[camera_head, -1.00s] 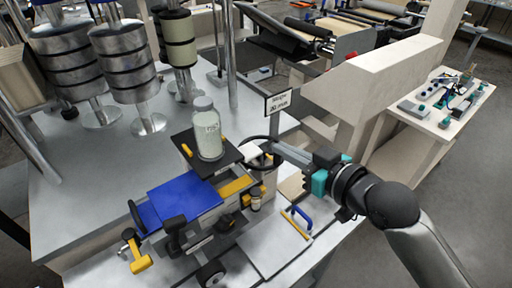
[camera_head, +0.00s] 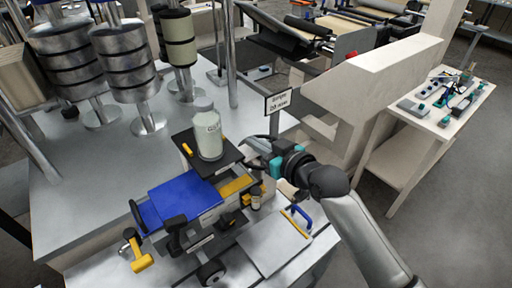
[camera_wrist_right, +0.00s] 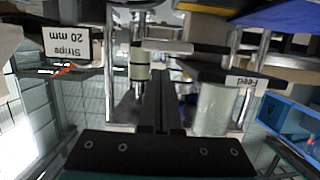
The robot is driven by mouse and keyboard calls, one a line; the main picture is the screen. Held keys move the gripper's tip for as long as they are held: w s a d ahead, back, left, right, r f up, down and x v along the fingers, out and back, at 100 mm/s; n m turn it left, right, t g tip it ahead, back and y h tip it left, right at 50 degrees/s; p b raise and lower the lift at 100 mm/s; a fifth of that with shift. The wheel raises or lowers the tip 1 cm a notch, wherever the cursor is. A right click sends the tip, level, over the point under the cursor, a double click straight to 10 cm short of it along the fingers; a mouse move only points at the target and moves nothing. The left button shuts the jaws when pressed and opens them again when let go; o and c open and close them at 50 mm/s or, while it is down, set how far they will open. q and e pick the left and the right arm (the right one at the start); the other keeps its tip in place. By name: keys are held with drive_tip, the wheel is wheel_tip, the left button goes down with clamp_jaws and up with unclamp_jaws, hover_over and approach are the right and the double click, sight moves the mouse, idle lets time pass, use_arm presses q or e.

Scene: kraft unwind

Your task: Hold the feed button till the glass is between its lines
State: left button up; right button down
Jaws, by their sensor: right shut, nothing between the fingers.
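The glass (camera_head: 208,138), a clear jar with pale contents, stands upright on a black plate (camera_head: 228,156) in the head view. It also shows in the right wrist view (camera_wrist_right: 211,110); its lines are too small to make out. A "Feed" label (camera_wrist_right: 246,82) shows upside down near the glass in the wrist view. The feed button itself I cannot make out; my right gripper covers part of that area. My right gripper (camera_head: 254,148) is just right of the black plate, its fingers (camera_wrist_right: 160,95) shut and empty. Whether it touches the button I cannot tell. My left gripper is out of view.
A blue-topped device (camera_head: 182,200) with yellow parts is in front of the glass. Metal rollers (camera_head: 127,65) stand at the back left. A beige frame (camera_head: 370,85) is at right.

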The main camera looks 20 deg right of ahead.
drive_tip(key=shift+f, duration=0.75)
